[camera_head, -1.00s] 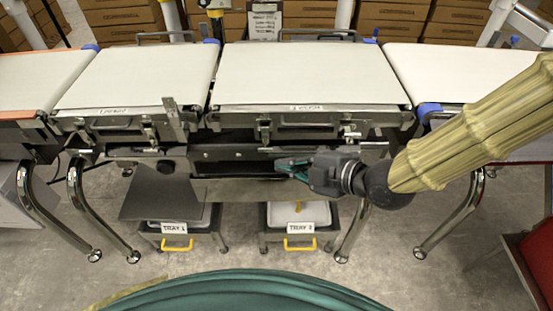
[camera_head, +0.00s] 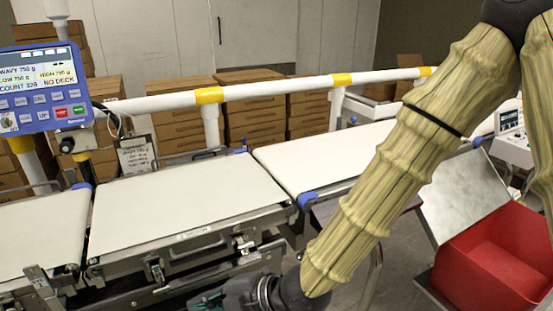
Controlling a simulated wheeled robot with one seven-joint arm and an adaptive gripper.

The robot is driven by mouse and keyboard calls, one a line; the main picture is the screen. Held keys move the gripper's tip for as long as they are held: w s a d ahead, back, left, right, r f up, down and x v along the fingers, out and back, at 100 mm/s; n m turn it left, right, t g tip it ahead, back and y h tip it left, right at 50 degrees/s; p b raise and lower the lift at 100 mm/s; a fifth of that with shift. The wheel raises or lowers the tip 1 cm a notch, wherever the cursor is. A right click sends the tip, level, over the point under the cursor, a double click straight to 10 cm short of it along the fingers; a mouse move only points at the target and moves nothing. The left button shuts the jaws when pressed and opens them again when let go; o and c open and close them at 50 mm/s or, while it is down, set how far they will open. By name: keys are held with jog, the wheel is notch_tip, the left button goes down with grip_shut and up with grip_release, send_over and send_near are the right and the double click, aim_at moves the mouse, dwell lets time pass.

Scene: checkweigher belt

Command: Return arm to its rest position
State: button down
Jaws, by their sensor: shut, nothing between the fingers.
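My arm, in a pale yellow ribbed sleeve, comes in from the upper right and bends down to the bottom centre. My gripper (camera_head: 207,300) is at the bottom edge of the head view, in front of the weigh belt (camera_head: 185,215) and lower than its top. Only part of it shows, dark grey with a teal finger, and its tips are partly cut off by the frame edge. It holds nothing that I can see.
An outfeed belt (camera_head: 318,157) runs on to the right, partly behind my arm. A red bin (camera_head: 490,262) stands at lower right under a metal chute (camera_head: 462,200). A blue display (camera_head: 40,88) stands at left. White rails with yellow bands and stacked cartons (camera_head: 250,105) stand behind.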

jog(key=s+d+f+m+h+p, duration=0.2)
jog(key=d+f+m+h+p, duration=0.4)
jog(key=d+f+m, duration=1.25)
jog(key=s+d+f+m+h+p, duration=0.1)
jog(key=s+d+f+m+h, duration=0.1)
jog(key=d, duration=0.5)
jog(key=s+d+f+m+g+h+p, duration=0.1)
jog(key=s+d+f+m+h+p, duration=0.1)
jog(key=s+d+f+m, duration=0.2)
jog(key=s+d+f+m+h+p, duration=0.1)
jog(key=s+d+f+m+h, duration=0.1)
jog(key=s+d, duration=0.4)
jog(key=d+f+m, duration=0.1)
jog(key=d+m, duration=0.1)
jog(key=d, duration=0.3)
jog(key=shift+s+d+g+h+p, duration=0.3)
jog(key=shift+s, duration=0.1)
jog(key=shift+r, duration=0.1)
